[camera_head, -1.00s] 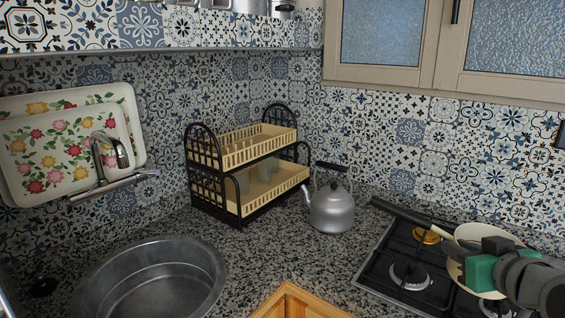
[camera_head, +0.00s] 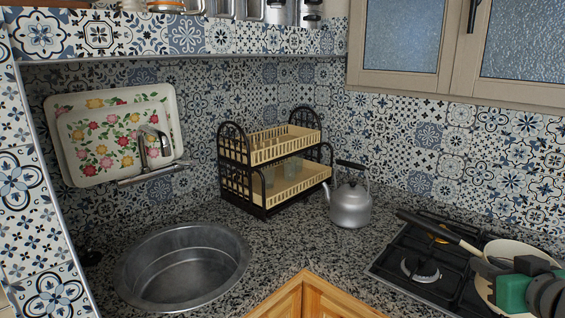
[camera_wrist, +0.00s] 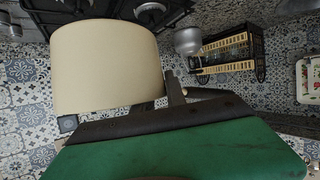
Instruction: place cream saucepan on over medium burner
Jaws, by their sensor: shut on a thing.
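The cream saucepan (camera_head: 512,251) is at the right of the head view, over the right part of the black gas hob (camera_head: 385,262). Its long dark handle (camera_head: 440,232) points up and left across the hob. My green and dark gripper (camera_head: 496,268) is shut on the saucepan at its near side. In the wrist view the pan's cream outside wall (camera_wrist: 105,65) fills the upper left, beyond my gripper (camera_wrist: 160,121). I cannot tell whether the pan touches the hob.
A grey kettle (camera_head: 350,208) stands left of the hob, near the handle's end. A two-tier dish rack (camera_head: 262,203), a round sink (camera_head: 183,262) and a tap (camera_head: 160,140) lie farther left. The granite counter (camera_head: 325,255) between sink and hob is clear.

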